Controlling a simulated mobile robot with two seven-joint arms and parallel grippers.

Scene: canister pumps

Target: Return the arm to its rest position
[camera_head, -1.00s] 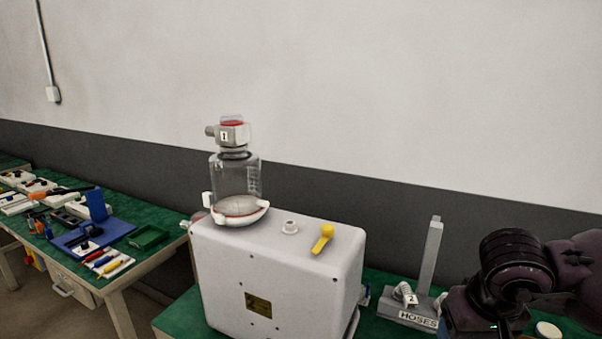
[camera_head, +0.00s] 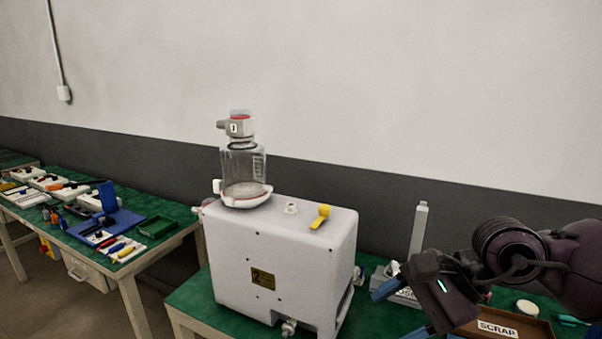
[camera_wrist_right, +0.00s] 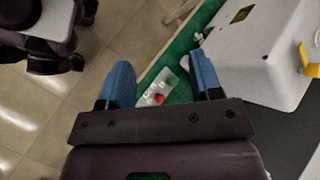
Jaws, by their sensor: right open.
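My right arm comes in from the right in the head view. Its gripper (camera_head: 398,312) has blue fingers, apart and empty, in front of the green bench and to the right of the white pump body. In the right wrist view the two blue fingers (camera_wrist_right: 158,75) stand wide apart with nothing between them. Beyond them are the floor, the green bench edge and a small plate with a red button (camera_wrist_right: 158,98). My left gripper is not in view.
The white pump (camera_head: 285,255) carries a clear canister (camera_head: 243,170) and a yellow lever (camera_head: 320,216). A hose stand (camera_head: 419,230) and a scrap tray (camera_head: 535,331) are close to my right arm. A tool table (camera_head: 165,240) stands left; floor separates the tables.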

